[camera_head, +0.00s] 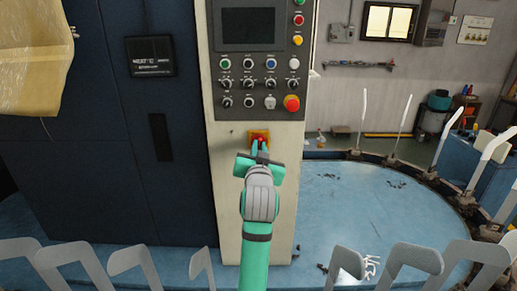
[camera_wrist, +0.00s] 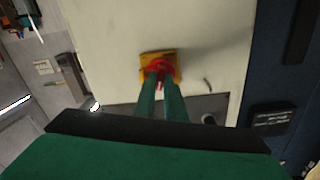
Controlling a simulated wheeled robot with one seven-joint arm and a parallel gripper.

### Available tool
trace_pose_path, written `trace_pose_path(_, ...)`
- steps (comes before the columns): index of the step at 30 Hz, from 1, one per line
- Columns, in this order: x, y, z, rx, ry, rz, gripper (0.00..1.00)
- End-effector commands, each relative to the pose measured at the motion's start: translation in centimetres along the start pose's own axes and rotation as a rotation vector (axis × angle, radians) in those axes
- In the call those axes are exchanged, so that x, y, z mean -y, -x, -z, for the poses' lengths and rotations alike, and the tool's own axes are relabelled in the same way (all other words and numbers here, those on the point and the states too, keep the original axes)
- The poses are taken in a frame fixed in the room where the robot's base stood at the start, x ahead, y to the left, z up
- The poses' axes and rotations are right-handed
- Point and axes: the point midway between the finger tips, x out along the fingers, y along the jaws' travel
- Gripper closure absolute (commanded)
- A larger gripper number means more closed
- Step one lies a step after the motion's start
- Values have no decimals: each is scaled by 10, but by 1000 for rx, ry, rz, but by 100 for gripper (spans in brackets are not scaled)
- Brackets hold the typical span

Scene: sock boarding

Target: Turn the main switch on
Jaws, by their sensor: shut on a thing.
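The main switch (camera_head: 260,137) is a red knob on a yellow plate, low on the cream front of the machine's control column. It also shows in the wrist view (camera_wrist: 159,67), seen rotated. My gripper (camera_head: 261,147), green with two slim fingers, reaches up to it. In the wrist view, the fingertips (camera_wrist: 161,80) are closed on the red knob, one on each side. The fingers hide part of the knob, and I cannot tell its exact turn angle.
Above the switch is a dark control panel (camera_head: 226,74) with several buttons, knobs and a screen (camera_head: 248,29). A dark cabinet (camera_head: 185,160) stands to the left. A round blue table (camera_head: 370,210) with upright white sock boards (camera_head: 402,120) surrounds the column's base.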

Motion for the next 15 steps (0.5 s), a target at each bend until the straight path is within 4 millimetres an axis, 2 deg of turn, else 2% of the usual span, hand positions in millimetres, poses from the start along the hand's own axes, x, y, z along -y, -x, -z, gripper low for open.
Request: trace_pose_path(15, -1, 0, 0, -2, -493, 1, 100)
